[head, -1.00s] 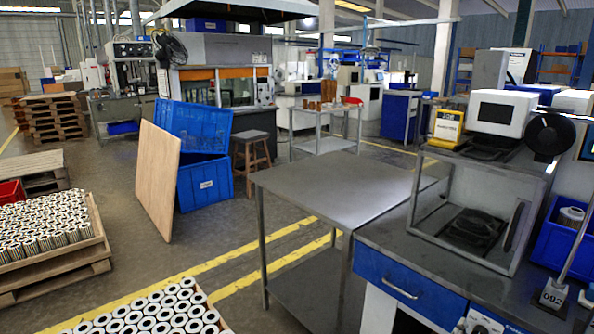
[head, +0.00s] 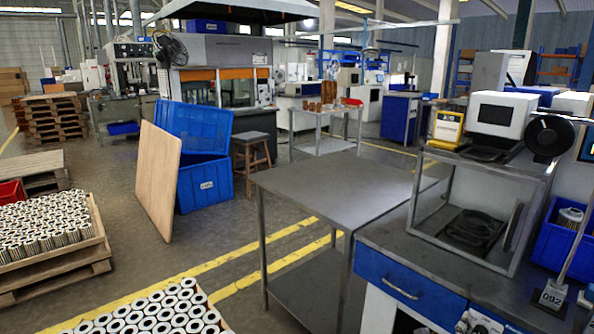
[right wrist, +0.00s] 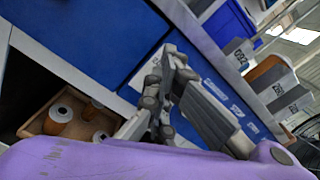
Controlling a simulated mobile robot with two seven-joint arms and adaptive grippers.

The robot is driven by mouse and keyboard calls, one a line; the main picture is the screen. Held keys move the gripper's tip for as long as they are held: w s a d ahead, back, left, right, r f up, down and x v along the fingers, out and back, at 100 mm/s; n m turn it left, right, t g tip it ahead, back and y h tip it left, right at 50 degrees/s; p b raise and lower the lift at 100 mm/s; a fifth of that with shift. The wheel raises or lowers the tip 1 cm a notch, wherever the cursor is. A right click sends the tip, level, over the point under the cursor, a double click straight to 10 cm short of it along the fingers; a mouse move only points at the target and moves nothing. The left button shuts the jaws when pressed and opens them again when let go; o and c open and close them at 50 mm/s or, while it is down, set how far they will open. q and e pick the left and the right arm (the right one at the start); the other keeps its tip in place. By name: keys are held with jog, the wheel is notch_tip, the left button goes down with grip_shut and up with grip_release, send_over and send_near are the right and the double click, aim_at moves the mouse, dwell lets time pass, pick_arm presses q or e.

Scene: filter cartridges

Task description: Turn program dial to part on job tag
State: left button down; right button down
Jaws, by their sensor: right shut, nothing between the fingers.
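A yellow-framed card stand (head: 447,126), which may be the job tag, stands on top of the grey-framed test cabinet (head: 507,255) in the head view. Its characters are too small to read surely. A white box with a dark screen (head: 500,114) and a black round disc (head: 551,134) sit beside it. I cannot tell which part is the program dial. My right gripper (right wrist: 168,78) is shut and empty in the right wrist view, in front of blue drawer fronts (right wrist: 105,45). My left gripper is not in view.
A grey workbench (head: 375,240) carries the cabinet, a blue bin (head: 560,235) and a block marked 092 (head: 551,296). An empty steel table (head: 335,185) stands left of it. The right wrist view shows a wooden tray (right wrist: 40,125) with cartridges.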

jog(key=shift+s+d, duration=0.1)
jog(key=shift+d, duration=0.25)
dwell(0.5)
jog(key=shift+s+d+r+p, duration=0.2)
jog(key=shift+s+d+p, duration=0.3)
jog(key=shift+p, duration=0.35)
jog(key=shift+s+d+p, duration=0.2)
jog(key=shift+s+p, duration=0.1)
jog(key=shift+s+f, duration=0.1)
jog(key=shift+f, duration=0.1)
jog(key=shift+r+p, duration=0.45)
jog(key=shift+r, duration=0.25)
jog(key=shift+v, duration=2.95)
